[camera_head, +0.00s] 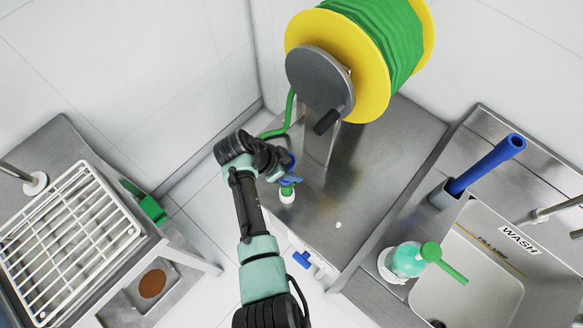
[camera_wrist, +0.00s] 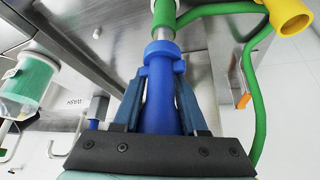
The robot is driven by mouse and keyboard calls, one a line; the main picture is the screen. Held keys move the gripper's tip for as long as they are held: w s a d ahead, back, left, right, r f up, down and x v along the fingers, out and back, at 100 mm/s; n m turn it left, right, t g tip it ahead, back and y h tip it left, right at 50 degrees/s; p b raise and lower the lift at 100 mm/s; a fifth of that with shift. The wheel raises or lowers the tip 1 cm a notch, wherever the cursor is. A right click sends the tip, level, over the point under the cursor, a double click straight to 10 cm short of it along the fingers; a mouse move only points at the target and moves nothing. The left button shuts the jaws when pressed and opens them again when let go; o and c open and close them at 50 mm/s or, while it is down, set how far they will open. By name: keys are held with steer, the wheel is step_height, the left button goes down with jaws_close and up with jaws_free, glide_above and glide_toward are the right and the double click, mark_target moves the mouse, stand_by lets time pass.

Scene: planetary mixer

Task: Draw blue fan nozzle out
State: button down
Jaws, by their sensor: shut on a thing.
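The blue nozzle (camera_wrist: 160,100) stands upright in the wrist view, between the two fingers of my gripper (camera_wrist: 160,82), which is shut on it. Its collared end meets a steel and green coupling (camera_wrist: 164,18); I cannot tell whether they are joined or only touching. In the head view my gripper (camera_head: 287,168) is low beside the steel counter, with a bit of blue (camera_head: 291,181) showing at it; the rest is hidden by my wrist. A white and green fitting (camera_head: 287,194) is just below it. A second, long blue tube (camera_head: 487,164) leans in a steel holder (camera_head: 445,196) at the sink.
A green hose (camera_head: 281,130) hangs from the yellow reel (camera_head: 370,60) close to my gripper. A blue-handled valve (camera_head: 301,259) is on the counter's front. A sink (camera_head: 475,275) with a teal and green vessel (camera_head: 407,260) is right; a white rack (camera_head: 70,225) is left.

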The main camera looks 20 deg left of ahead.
mark_target(292, 162)
steer(key=shift+r, duration=0.5)
stand_by(0.4)
steer(key=shift+r+p, duration=1.75)
steer(key=shift+r, duration=0.2)
steer(key=shift+f, duration=0.1)
